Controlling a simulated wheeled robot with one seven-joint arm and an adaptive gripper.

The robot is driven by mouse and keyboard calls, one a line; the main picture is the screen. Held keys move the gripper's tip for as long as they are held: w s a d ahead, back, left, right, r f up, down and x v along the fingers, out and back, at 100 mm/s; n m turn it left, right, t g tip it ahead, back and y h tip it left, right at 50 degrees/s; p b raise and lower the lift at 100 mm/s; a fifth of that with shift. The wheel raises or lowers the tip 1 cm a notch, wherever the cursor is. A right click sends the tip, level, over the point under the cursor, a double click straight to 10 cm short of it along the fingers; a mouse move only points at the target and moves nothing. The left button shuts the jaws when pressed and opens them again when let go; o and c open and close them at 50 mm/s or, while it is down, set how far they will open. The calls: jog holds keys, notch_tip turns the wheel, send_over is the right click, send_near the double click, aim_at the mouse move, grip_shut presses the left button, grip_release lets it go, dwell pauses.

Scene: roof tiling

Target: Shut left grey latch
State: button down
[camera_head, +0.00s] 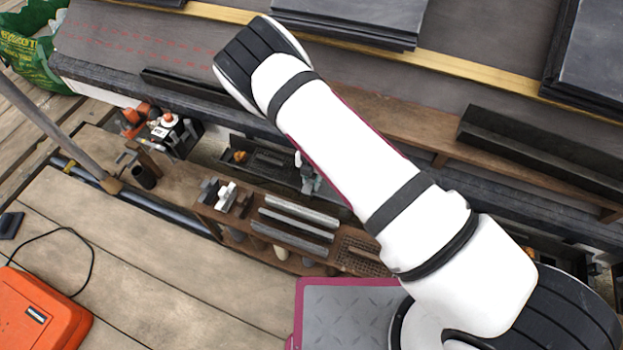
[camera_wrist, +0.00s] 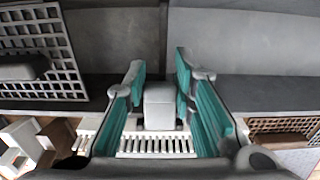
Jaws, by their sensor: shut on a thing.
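My gripper (camera_wrist: 160,115) has teal-padded fingers on both sides of a small grey block in the wrist view. This block, which looks like the grey latch (camera_wrist: 159,103), stands upright between them, and the jaws are shut on it. A pale toothed strip (camera_wrist: 155,145) lies just below the block. In the head view, my gripper (camera_head: 307,178) is partly hidden by my arm and points down beside a dark case (camera_head: 268,160). The latch cannot be made out in the head view. The wrist view does not show clearly how far the latch is closed.
A wooden rack (camera_head: 285,250) with grey bars and blocks stands in front of the case. Metal meshes flank the gripper at left (camera_wrist: 48,45) and right (camera_wrist: 285,125). A brown beam (camera_head: 400,120) and dark slates (camera_head: 350,20) lie behind. An orange case (camera_head: 40,315) sits front left.

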jog(key=c, duration=1.3)
grip_release()
notch_tip(320, 180, up, 12)
jog(key=shift+f, duration=0.1)
